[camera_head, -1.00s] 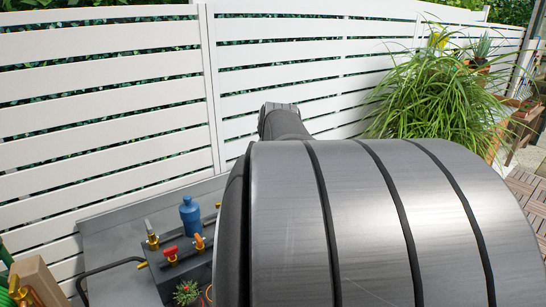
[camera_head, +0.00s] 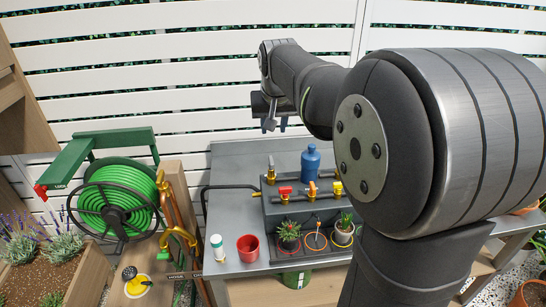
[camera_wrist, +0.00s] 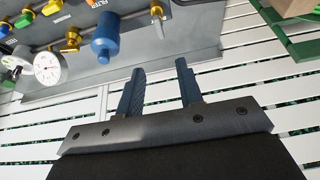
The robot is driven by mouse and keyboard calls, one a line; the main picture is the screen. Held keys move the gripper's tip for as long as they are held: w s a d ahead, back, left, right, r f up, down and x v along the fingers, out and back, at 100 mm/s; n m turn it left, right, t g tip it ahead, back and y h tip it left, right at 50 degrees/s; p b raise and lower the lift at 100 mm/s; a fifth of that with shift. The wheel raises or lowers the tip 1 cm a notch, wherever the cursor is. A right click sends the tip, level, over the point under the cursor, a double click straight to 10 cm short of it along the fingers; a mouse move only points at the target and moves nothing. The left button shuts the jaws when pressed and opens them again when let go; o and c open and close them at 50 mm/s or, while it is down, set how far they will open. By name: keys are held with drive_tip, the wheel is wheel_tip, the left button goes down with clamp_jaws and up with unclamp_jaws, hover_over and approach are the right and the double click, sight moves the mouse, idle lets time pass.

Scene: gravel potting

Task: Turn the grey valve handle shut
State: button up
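A brass valve (camera_head: 270,176) stands at the left end of the pipe, left of the blue bottle-shaped filter (camera_head: 310,160). A small upright grey lever (camera_head: 271,161) seems to sit on this valve; it is too small to tell its exact angle. The wrist view shows the brass valve (camera_wrist: 157,12) at its top edge and the blue filter (camera_wrist: 104,42). My gripper (camera_head: 276,124) hangs above and behind the bench, near the fence. In the wrist view my gripper (camera_wrist: 158,78) is open, with nothing between its fingers, apart from the valve.
The pipe carries red (camera_head: 285,190), orange (camera_head: 312,188) and yellow (camera_head: 337,188) handles. A red cup (camera_head: 248,248), a white bottle (camera_head: 217,247) and potted plants (camera_head: 288,234) stand in front on the grey bench (camera_head: 226,220). A green hose reel (camera_head: 115,200) is at left.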

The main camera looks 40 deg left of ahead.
sight(271, 160)
drive_tip(key=x, duration=1.6)
clamp_jaws()
